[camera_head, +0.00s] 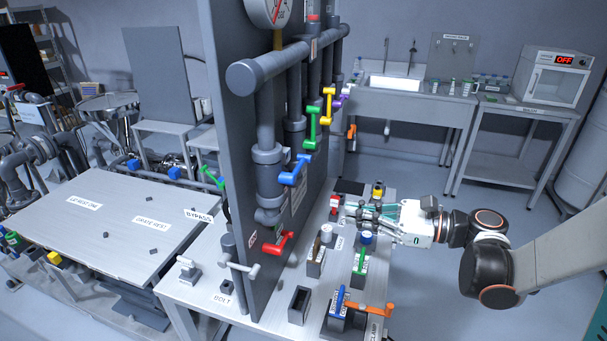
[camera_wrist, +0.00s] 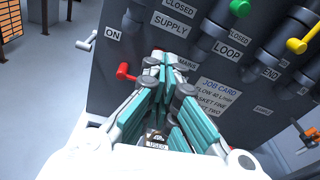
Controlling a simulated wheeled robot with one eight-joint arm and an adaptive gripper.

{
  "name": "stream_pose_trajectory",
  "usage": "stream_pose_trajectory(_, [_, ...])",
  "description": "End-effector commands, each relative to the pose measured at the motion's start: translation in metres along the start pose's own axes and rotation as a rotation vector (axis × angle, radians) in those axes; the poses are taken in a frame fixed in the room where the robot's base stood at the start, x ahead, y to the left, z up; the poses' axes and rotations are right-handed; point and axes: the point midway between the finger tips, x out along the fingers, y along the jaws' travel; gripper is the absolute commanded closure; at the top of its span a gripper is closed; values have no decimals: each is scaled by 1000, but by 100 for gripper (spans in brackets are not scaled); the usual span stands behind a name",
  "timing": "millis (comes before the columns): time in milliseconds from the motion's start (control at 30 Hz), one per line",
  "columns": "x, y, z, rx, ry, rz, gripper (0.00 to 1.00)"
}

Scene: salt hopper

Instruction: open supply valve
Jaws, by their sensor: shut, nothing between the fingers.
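The dark valve panel (camera_wrist: 108,100) fills much of the wrist view. It bears a SUPPLY label (camera_wrist: 170,26) with a CLOSED label (camera_wrist: 180,6) above it; no handle shows right at these labels. In the head view a blue lever (camera_head: 293,172) sits on the nearest vertical pipe; its label cannot be read. A red lever (camera_head: 278,243) is lower on the panel and also shows in the wrist view (camera_wrist: 125,72). My gripper (camera_head: 345,212) is shut and empty, right of the panel above the bench. In the wrist view its fingers (camera_wrist: 164,62) point toward the panel.
Green (camera_head: 312,125) and yellow (camera_head: 328,104) levers sit on pipes farther along the panel. Small blocks and holders crowd the bench (camera_head: 277,292) below my gripper, including one with an orange lever (camera_head: 372,308). Open floor (camera_head: 415,165) lies behind my gripper.

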Motion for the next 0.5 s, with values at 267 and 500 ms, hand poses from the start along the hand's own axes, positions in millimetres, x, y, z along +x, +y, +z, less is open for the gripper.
stream_pose_trajectory(267, [-17,-16,8,163,-134,23,100])
stream_pose_trajectory(500, [-18,-16,10,174,-142,26,100])
